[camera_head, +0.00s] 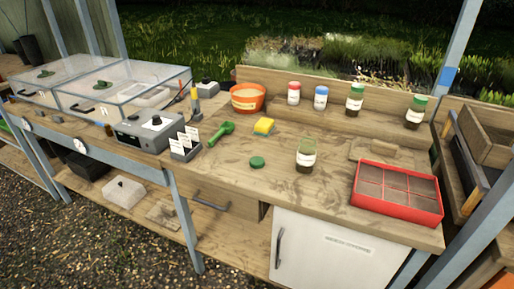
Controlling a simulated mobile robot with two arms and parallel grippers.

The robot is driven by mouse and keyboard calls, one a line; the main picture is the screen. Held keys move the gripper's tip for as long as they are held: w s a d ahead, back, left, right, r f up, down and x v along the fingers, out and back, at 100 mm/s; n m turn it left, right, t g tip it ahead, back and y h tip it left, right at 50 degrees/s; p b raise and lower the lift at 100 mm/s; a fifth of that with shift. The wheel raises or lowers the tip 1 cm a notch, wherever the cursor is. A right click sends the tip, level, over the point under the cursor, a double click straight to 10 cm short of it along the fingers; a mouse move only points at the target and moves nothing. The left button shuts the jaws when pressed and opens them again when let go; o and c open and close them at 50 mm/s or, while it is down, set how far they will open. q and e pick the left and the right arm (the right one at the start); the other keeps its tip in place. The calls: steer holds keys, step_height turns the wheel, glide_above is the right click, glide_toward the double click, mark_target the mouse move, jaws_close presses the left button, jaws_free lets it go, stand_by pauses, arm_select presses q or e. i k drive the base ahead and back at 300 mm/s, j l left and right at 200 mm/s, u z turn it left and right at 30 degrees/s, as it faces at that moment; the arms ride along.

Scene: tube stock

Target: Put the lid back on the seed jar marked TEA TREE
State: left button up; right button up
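A glass jar (306,155) with a white label stands upright near the middle of the bench. Its label is too small to read, and its top looks open, with no coloured lid showing. A round green lid (257,162) lies flat on the bench to the left of the jar, apart from it. Neither of my grippers shows in the head view.
Lidded jars stand along the back: red (294,93), blue (321,98) and two green (354,99), (415,112). A red divided tray (397,191) is at right. A green scoop (221,132), yellow sponge (264,126) and orange bowl (247,98) are at left. The bench front is clear.

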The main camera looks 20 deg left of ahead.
mark_target(306, 155)
steer(key=z, duration=0.5)
steer(key=j+z, duration=0.3)
steer(key=k+j+z, duration=0.25)
steer(key=j, duration=0.25)
steer(key=j+z, duration=0.3)
steer(key=k+j, duration=0.15)
steer(key=j, duration=0.2)
steer(key=k+j+z, duration=0.1)
steer(key=j, duration=0.3)
steer(key=k+j, duration=0.2)
steer(key=j, duration=0.15)
steer(key=k+j, duration=0.15)
steer(key=j, duration=0.2)
steer(key=z, duration=0.05)
